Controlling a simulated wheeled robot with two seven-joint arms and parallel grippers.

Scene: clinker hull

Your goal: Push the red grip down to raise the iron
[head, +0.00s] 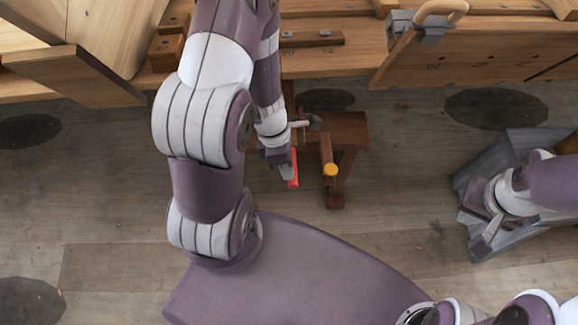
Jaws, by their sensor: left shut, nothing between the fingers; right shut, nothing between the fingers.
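The red grip (294,168) is a small upright red strip beside a brown wooden bench, partly hidden by my gripper. My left gripper (286,172) is shut, with nothing between its fingers, and is right up against the red grip's left side; I cannot tell whether they touch. A small dark grey piece (315,122) sits above the grip, by the bench top; I cannot tell whether it is the iron. My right gripper (487,240) is shut and empty at the far right, over a grey slatted stand.
The brown wooden bench (350,130) has a wooden bar (327,150) with an orange end beside the grip. The wooden hull planks (480,50) run along the top. The grey slatted stand (520,150) is at right. Floor between bench and stand is clear.

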